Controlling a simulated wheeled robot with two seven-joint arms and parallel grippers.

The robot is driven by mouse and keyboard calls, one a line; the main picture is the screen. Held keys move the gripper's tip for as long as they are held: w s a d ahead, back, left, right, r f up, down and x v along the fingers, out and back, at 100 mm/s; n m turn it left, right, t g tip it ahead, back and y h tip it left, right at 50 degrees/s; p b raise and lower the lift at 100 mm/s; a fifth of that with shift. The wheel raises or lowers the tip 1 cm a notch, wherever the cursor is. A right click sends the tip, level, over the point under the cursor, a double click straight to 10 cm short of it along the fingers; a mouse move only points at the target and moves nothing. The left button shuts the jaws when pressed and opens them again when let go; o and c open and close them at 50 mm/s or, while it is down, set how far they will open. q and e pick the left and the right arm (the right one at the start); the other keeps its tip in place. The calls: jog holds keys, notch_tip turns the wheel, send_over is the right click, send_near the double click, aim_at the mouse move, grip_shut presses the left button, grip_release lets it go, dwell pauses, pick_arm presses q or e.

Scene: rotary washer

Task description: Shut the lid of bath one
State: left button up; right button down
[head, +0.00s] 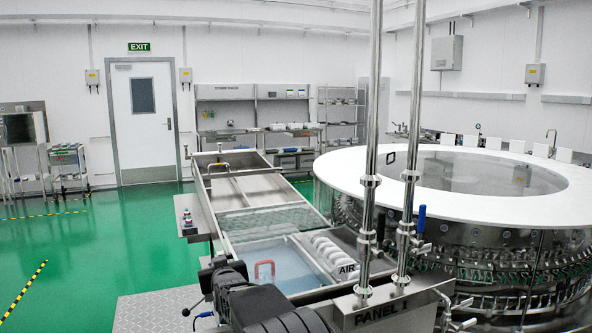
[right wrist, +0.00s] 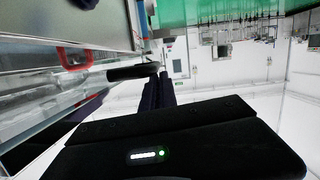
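A long steel bath unit (head: 236,192) runs away from me in the head view. Its near bath (head: 283,263) holds bluish liquid, with a red handle (head: 264,270) at it. A clear greenish panel (head: 262,221) lies across the trough farther back. I cannot tell which part is the lid of bath one. The right wrist view shows the red handle (right wrist: 75,57) at upper left, beside a glassy edge. My right gripper (right wrist: 162,78) has two dark fingers close together, meeting a black bar-like grip (right wrist: 133,72). Whether they clamp it is unclear. My left gripper is not seen.
A tray of white curved pieces (head: 332,251) sits beside the near bath, by the AIR label. Two vertical steel pipes (head: 367,150) stand right of it. A large round machine with a white rim (head: 340,170) fills the right. Green floor (head: 110,240) is open at left.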

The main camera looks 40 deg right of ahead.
jog(key=shift+s+a+f, duration=0.1)
jog(key=shift+f, duration=0.55)
jog(key=r+v, duration=0.1)
jog(key=v, duration=0.7)
jog(key=shift+r, duration=0.1)
